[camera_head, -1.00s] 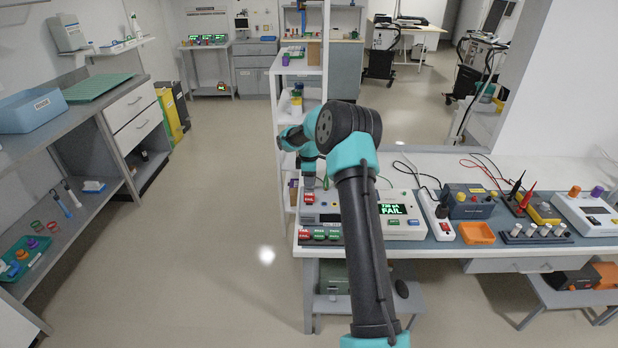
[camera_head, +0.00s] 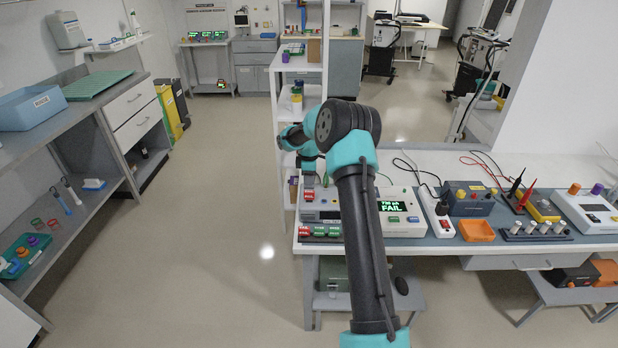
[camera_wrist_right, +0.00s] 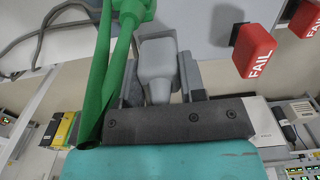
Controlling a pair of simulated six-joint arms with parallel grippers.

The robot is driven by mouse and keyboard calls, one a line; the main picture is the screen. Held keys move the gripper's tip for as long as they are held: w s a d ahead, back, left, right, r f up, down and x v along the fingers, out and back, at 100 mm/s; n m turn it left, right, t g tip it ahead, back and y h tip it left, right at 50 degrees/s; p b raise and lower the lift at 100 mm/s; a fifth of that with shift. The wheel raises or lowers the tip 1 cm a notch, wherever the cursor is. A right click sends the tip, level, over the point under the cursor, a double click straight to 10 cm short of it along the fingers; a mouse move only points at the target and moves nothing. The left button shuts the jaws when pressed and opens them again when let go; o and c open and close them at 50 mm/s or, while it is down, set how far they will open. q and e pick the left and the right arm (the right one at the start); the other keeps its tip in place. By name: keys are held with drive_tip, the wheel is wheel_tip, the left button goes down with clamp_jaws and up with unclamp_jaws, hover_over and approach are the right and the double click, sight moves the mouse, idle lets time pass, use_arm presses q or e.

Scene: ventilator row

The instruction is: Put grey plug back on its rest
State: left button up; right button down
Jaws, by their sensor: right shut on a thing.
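The grey plug (camera_wrist_right: 158,68) is between the two fingers of my right gripper (camera_wrist_right: 158,78) in the right wrist view. The gripper is shut on it. The plug is too small to make out there. A green plug or cable (camera_wrist_right: 128,12) lies close beside the left finger in the wrist view. I cannot make out the grey plug's rest. My left gripper is not in view.
Red FAIL blocks (camera_wrist_right: 253,50) stand to the right of the fingers in the wrist view. On the bench, an orange tray (camera_head: 477,231), a power strip (camera_head: 440,226) and meters stand to the right. My right arm hides part of the tester.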

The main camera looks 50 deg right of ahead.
drive_tip(key=c, duration=0.6)
unclamp_jaws()
wheel_tip(320, 180, up, 18)
drive_tip(key=shift+f, duration=0.25)
